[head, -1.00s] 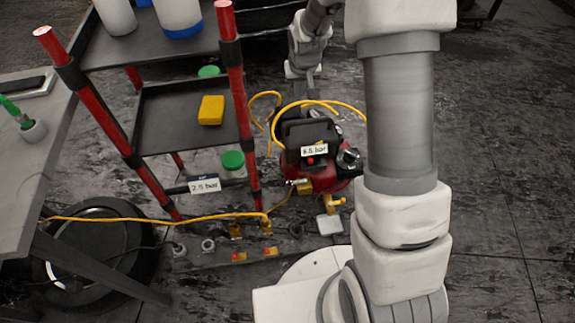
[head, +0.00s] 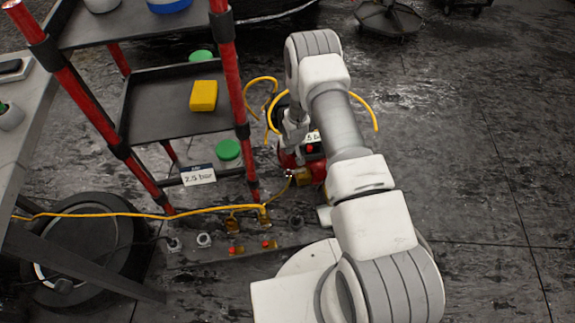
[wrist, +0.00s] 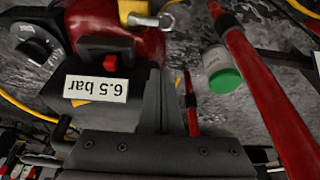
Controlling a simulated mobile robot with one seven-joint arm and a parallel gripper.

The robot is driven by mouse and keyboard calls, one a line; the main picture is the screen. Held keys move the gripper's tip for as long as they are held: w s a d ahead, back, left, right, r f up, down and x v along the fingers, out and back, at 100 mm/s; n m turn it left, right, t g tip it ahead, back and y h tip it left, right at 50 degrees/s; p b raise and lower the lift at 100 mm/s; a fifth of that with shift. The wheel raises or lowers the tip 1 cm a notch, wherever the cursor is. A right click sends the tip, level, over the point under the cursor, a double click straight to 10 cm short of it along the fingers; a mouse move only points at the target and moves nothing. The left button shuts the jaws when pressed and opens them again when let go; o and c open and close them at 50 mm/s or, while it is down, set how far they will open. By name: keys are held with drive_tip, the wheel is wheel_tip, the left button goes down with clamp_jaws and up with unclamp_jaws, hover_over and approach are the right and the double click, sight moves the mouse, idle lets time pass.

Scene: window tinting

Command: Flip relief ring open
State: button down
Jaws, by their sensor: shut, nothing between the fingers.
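The red compressor (wrist: 135,40) is upside down in the wrist view, with a black top, a red switch and a "6.5 bar" label (wrist: 95,89). A brass fitting (wrist: 132,10) with a small metal ring (wrist: 152,20) beside it shows at the top edge; I cannot tell the ring's position. My gripper (wrist: 162,78) is shut and empty, its fingers close to the compressor's black top and apart from the ring. In the head view my arm covers much of the compressor (head: 287,160), and the ring cannot be made out there.
A red-posted cart (head: 165,135) stands left of the compressor, carrying a yellow block (head: 203,95). A yellow hose (head: 130,213) runs along its foot. A white can with a green lid (wrist: 222,70) and a red post (wrist: 270,105) are right in the wrist view.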

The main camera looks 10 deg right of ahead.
sight(294, 172)
drive_tip(key=shift+s+f, duration=0.2)
drive_tip(key=shift+f, duration=0.65)
drive_tip(key=shift+s+f, duration=0.2)
drive_tip(key=shift+f, duration=0.6)
drive_tip(key=b+x, duration=0.4)
drive_tip(key=x, duration=0.6)
